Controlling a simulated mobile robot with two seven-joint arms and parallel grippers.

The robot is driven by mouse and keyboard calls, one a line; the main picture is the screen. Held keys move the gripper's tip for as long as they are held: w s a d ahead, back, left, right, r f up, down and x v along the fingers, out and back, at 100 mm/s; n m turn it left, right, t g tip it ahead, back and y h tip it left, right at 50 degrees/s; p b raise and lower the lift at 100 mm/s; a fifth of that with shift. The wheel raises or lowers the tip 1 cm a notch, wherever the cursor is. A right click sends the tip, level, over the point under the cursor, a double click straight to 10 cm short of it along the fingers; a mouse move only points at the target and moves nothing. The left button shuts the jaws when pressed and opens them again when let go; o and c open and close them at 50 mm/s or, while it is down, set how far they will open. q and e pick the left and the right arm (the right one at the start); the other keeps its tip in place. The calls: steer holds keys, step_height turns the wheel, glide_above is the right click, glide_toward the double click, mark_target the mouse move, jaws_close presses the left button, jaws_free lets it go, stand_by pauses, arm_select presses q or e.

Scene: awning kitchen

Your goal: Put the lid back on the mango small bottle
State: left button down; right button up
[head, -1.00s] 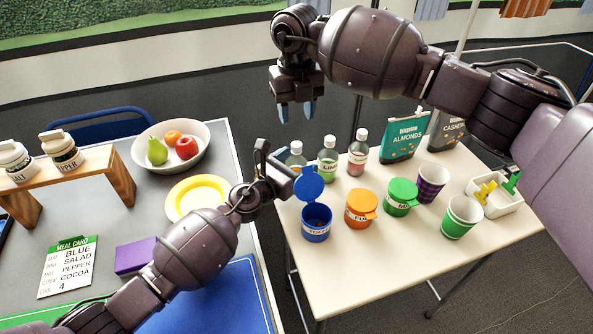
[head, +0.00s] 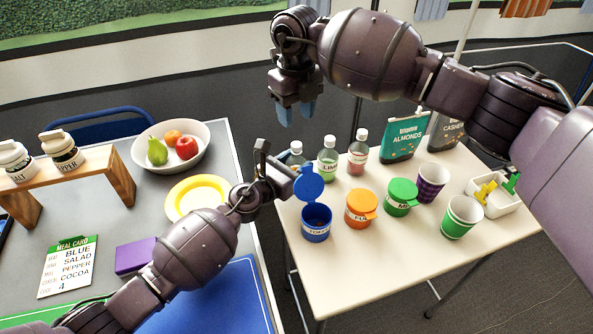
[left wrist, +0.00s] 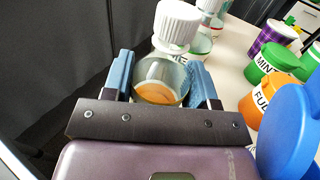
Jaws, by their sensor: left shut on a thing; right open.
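My left gripper (head: 283,168) is shut on a small clear bottle (head: 296,158) at the left end of the bottle row. In the left wrist view its blue fingers flank the bottle (left wrist: 160,93), which has orange contents low inside. I take it to be the mango bottle, though no mango label shows. A white ribbed lid (left wrist: 178,22) shows above it and seems to be at its top. I cannot tell whether it is seated. My right gripper (head: 297,110) is open and empty, above and behind the bottles.
A lime bottle (head: 328,160) and a pinkish bottle (head: 358,154) stand right of the held one. A blue cup with its lid raised (head: 316,222) is close in front of my left gripper. Orange (head: 360,210) and green (head: 400,198) cups stand further right. The table's front is clear.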

mark_target(296, 144)
steer(key=n, duration=2)
steer(key=shift+r+n, duration=0.1)
steer(key=shift+n, duration=0.3)
steer(key=n, duration=0.7)
steer(key=shift+f, duration=4.05)
steer(key=shift+c, duration=0.3)
